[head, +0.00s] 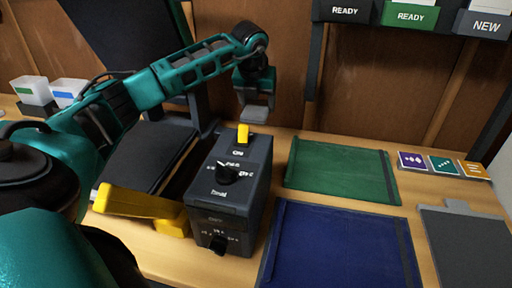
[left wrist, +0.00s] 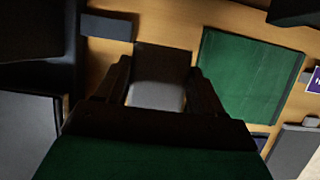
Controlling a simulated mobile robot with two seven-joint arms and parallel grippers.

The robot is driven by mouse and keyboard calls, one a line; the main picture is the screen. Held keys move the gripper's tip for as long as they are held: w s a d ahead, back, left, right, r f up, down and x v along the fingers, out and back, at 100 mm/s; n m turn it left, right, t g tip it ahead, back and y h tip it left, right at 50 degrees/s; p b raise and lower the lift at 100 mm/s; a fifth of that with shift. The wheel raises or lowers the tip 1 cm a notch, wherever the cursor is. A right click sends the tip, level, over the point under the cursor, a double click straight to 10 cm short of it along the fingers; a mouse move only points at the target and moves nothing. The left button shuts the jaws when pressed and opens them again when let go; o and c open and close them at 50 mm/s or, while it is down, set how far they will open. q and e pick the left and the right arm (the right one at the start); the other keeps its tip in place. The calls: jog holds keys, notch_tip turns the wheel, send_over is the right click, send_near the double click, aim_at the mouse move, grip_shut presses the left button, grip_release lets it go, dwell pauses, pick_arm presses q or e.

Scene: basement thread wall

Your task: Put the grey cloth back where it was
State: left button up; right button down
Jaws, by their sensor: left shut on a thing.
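My left gripper (head: 256,100) is raised over the back of the dark box with a dial (head: 228,190), near its yellow switch (head: 243,134). It is shut on a small grey piece, which I take for the grey cloth (head: 258,114). The cloth hangs just below the fingers and looks clear of the bench, though its exact height is hard to tell. In the left wrist view the cloth (left wrist: 156,96) shows as a pale grey patch between the two dark fingers. My right gripper is not in view.
A green mat (head: 338,170) and a blue mat (head: 335,245) lie right of the box, with a grey board (head: 465,245) farther right. A yellow tool (head: 140,205) lies left of the box. Labelled bins (head: 410,14) hang on the wall. Bare wood shows behind the green mat.

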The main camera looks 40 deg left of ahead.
pick_arm(q)
notch_tip(320, 180, down, 10)
jog(key=shift+r, duration=0.25)
jog(key=shift+f+b, duration=0.45)
jog(key=shift+f, duration=1.9)
jog(key=shift+f, duration=0.1)
jog(key=shift+f, duration=0.15)
jog(key=o, duration=0.9)
jog(key=shift+o, duration=0.2)
